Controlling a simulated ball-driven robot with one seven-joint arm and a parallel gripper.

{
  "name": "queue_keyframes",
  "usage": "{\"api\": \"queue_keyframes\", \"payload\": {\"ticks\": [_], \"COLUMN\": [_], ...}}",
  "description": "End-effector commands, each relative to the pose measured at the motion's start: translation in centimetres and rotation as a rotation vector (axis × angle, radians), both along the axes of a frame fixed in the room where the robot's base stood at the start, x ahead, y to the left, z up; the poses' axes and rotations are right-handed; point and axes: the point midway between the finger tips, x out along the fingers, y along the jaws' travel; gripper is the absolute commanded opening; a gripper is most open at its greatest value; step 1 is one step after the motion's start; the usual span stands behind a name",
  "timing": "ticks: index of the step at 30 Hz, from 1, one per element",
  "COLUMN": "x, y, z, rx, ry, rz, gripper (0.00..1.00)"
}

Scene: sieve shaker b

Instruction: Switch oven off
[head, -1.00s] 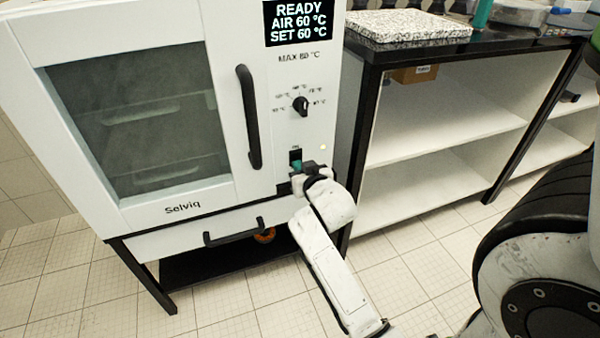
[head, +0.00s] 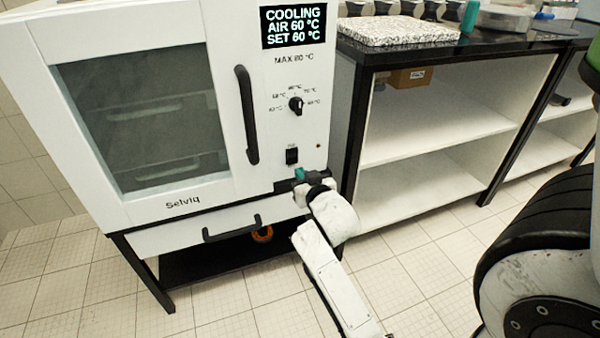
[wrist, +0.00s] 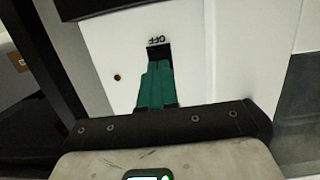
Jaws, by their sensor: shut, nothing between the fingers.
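The white oven (head: 185,202) stands at the left in the head view, its door shut. Its display (head: 293,25) reads "COOLING AIR 60 °C SET 60 °C". The black power switch (head: 292,156) sits low on the control panel, below the temperature knob (head: 296,106). The small indicator light (head: 319,146) beside it looks dark red. My gripper (head: 300,174) is shut and empty, just below the switch. In the wrist view the teal fingers of my gripper (wrist: 155,84) overlap the dark switch (wrist: 160,52) under an upside-down "OFF" label; contact cannot be told.
The vertical door handle (head: 247,115) is left of the panel. A drawer with a black handle (head: 232,230) lies below the oven. A black-topped bench (head: 450,53) with open shelves stands to the right. Tiled floor is clear in front.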

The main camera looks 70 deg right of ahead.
Motion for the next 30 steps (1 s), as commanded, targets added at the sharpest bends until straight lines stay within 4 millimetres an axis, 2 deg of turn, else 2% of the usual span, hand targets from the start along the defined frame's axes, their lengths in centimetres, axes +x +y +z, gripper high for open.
{"api": "queue_keyframes", "payload": {"ticks": [18,30], "x": [-5.2,-5.9], "y": [6.0,6.9], "z": [0.7,0.8], "rx": [0.000,-0.002], "ry": [0.002,-0.001], "rz": [-0.001,0.000], "gripper": [0.00,0.00]}}
